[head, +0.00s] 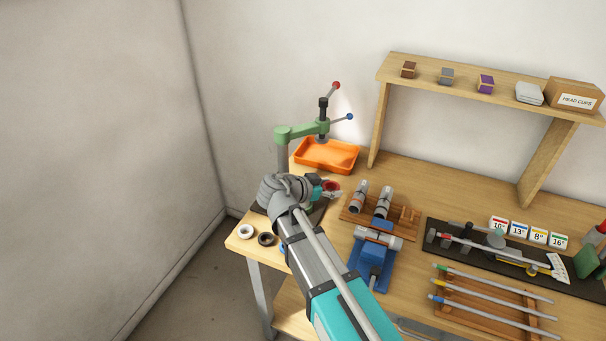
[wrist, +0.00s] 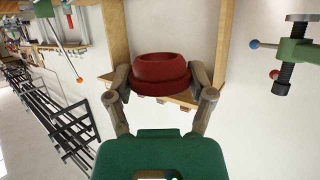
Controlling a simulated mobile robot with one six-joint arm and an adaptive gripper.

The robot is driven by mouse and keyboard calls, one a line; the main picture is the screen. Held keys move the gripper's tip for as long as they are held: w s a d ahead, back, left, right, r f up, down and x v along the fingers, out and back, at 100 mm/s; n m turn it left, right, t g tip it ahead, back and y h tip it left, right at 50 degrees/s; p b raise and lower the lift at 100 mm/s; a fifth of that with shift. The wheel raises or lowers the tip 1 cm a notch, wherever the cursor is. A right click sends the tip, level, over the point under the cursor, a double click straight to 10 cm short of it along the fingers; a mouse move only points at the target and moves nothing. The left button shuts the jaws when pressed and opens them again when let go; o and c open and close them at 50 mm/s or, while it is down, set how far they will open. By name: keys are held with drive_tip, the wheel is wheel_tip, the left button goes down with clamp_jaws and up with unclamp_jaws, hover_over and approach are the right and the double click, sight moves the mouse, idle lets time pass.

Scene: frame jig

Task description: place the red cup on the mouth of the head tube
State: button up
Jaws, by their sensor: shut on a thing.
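My gripper (wrist: 160,95) is shut on the red cup (wrist: 160,72), a short stepped ring with an open top, held between both fingers in the wrist view. In the head view, the red cup (head: 331,186) is partly hidden by my gripper (head: 322,190), above the left part of the bench. Short silver tubes (head: 383,202) stand tilted on a wooden rack just right of my gripper. Another silver tube lies across a blue vise (head: 372,262). I cannot tell for sure which one is the head tube, and no tube mouth shows in the wrist view.
A green press (head: 300,131) with red and blue handle knobs stands behind my gripper, beside an orange tray (head: 326,155). White (head: 246,231) and dark (head: 266,239) rings lie at the bench's left corner. A wooden shelf (head: 470,89) stands at the back; tools crowd the right side.

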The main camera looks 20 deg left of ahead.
drive_tip(key=s+a+r+n+y+p, duration=0.1)
drive_tip(key=s+a+r+p, duration=0.2)
drive_tip(key=r, duration=0.4)
drive_tip(key=s+p, duration=0.1)
drive_tip(key=p, duration=0.1)
drive_tip(key=shift+s+a+t+p, duration=0.3)
drive_tip(key=shift+a+t, duration=0.05)
drive_tip(key=shift+t, duration=0.05)
drive_tip(key=shift+f, duration=0.1)
drive_tip(key=w+a+f+b, duration=0.2)
drive_tip(key=w+f+b, duration=0.1)
drive_tip(key=w+a+f+b, duration=0.2)
drive_tip(key=w+f+b, duration=0.1)
drive_tip(key=w, duration=0.1)
drive_tip(key=w+a+f+b, duration=0.2)
drive_tip(key=w+f+b, duration=0.1)
drive_tip(key=w, duration=0.1)
drive_tip(key=shift+w+a, duration=0.2)
drive_tip(key=shift+a, duration=0.15)
